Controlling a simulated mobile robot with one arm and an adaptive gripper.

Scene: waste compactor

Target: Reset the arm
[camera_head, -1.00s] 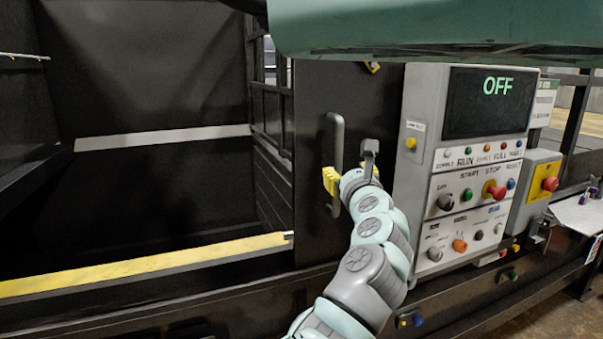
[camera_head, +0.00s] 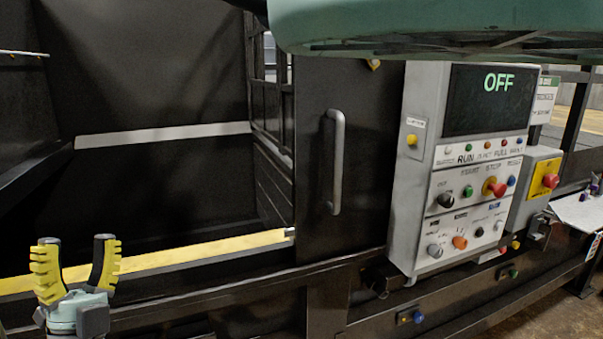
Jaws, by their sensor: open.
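My gripper (camera_head: 76,268) is at the lower left, in front of the compactor's yellow-edged sill. Its two yellow-and-black fingers point up and stand apart, with nothing between them. The compactor door (camera_head: 362,165) is a dark panel with a grey vertical handle (camera_head: 336,162). The gripper is well to the left of the handle and lower than it, not touching it. The opening to the left of the door shows a dark chamber (camera_head: 160,180).
A grey control panel (camera_head: 415,180) right of the door has a screen (camera_head: 487,102) reading OFF, several buttons and knobs. A white surface (camera_head: 578,214) is at the far right. A teal part of mine crosses the top.

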